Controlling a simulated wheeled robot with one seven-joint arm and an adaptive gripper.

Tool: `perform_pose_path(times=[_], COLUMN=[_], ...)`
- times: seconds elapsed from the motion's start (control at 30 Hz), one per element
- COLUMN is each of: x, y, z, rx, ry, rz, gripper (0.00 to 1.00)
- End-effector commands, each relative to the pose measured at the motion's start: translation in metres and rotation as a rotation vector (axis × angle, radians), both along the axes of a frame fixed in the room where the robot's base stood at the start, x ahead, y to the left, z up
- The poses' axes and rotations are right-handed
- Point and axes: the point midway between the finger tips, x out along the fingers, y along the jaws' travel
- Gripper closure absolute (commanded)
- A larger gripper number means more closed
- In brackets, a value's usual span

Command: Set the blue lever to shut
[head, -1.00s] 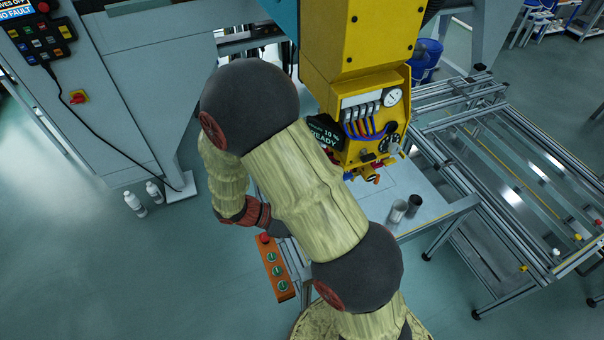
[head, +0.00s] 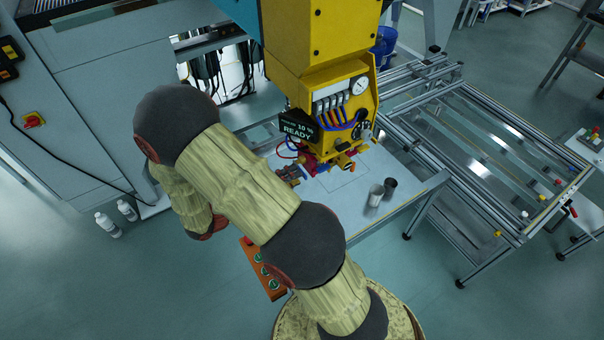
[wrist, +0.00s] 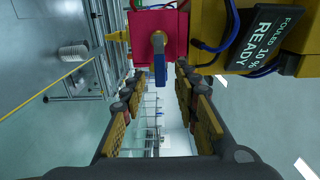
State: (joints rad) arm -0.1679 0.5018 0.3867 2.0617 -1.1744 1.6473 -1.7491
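The blue lever (wrist: 159,62) shows in the wrist view on the front of a red block (wrist: 172,25), pointing down in the picture. My gripper (wrist: 159,76) is open, with one padded finger on each side of the lever's end. I see a gap between the lever and each finger, and no clear contact. In the head view my gripper (head: 287,173) is beside the red fittings under the yellow machine head (head: 345,105). The lever cannot be made out clearly there.
A READY display (head: 297,130) and loose cables hang close to my gripper. A yellow fitting (wrist: 118,36) sticks out left of the red block. A light cup (head: 375,196) and a dark cup (head: 390,187) stand on the table (head: 345,212). An aluminium frame (head: 480,150) is at the right.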

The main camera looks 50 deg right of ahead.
Motion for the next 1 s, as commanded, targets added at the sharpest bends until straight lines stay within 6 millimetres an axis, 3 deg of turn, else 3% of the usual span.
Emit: perform_pose_path(times=[0.3,0.63,1.0], x=[-0.009,-0.010,-0.010], y=[-0.037,-0.041,-0.040], z=[-0.001,0.000,0.000], rx=[0.002,0.001,0.001], ry=[-0.001,-0.002,-0.002], rz=[-0.002,0.000,0.000], gripper=[0.70,0.70,0.90])
